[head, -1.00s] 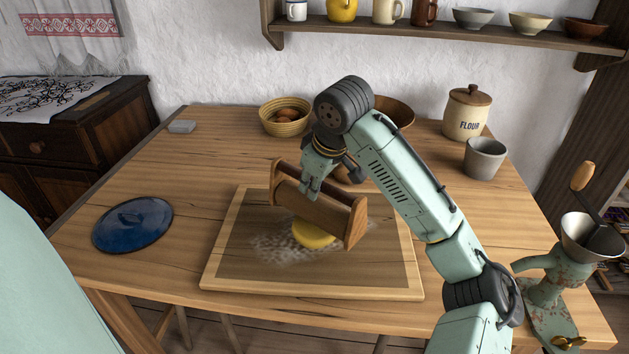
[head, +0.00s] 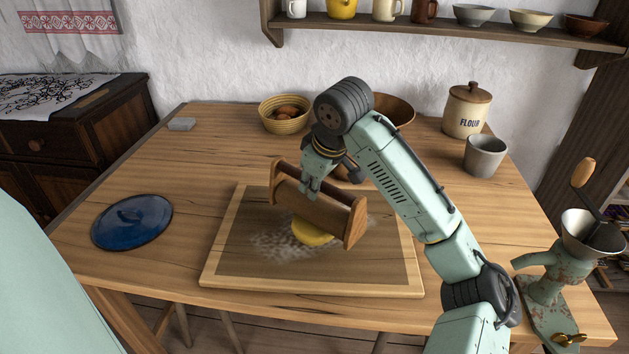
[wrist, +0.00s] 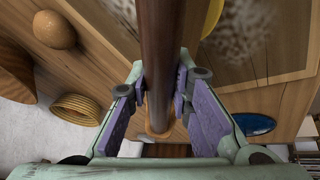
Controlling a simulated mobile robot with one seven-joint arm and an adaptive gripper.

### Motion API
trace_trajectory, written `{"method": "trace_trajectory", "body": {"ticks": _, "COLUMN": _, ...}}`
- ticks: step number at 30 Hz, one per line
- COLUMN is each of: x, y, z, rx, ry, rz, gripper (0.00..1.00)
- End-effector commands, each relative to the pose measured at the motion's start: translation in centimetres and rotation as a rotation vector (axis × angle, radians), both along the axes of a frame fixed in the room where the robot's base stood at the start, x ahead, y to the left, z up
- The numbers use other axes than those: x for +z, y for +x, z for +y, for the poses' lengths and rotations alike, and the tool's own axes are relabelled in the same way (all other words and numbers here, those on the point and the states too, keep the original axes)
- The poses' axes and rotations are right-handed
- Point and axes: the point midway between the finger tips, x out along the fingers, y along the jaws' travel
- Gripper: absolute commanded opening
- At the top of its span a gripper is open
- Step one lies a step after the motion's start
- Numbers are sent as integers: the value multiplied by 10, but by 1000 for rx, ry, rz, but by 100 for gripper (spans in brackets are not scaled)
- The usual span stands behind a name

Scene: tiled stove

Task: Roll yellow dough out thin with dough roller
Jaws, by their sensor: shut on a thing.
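The dough roller (head: 315,208), a brown wooden frame with two end pieces and a bar between them, is tilted over the pastry board. My gripper (head: 313,188) is shut on its bar from above; in the wrist view the purple pads of my gripper (wrist: 160,105) lie on either side of the dark bar (wrist: 160,50). The yellow dough (head: 312,236), a thick rounded lump, lies on the floured board just in front of and below the roller, partly hidden by it. An edge of the dough also shows in the wrist view (wrist: 212,17). Whether roller and dough touch is unclear.
The light-rimmed board (head: 411,270) lies on the wooden table. A blue lid (head: 132,222) is at left, an egg basket (head: 285,115) behind. A flour jar (head: 466,112), grey cup (head: 485,157) and grinder (head: 560,275) stand at right. The table's left side is mostly clear.

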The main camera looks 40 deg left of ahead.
Motion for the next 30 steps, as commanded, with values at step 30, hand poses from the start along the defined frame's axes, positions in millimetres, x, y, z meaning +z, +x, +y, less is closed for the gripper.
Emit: {"method": "trace_trajectory", "body": {"ticks": 30, "x": -6, "y": -36, "z": 0, "rx": 0, "ry": -1, "rz": 0, "gripper": 0}}
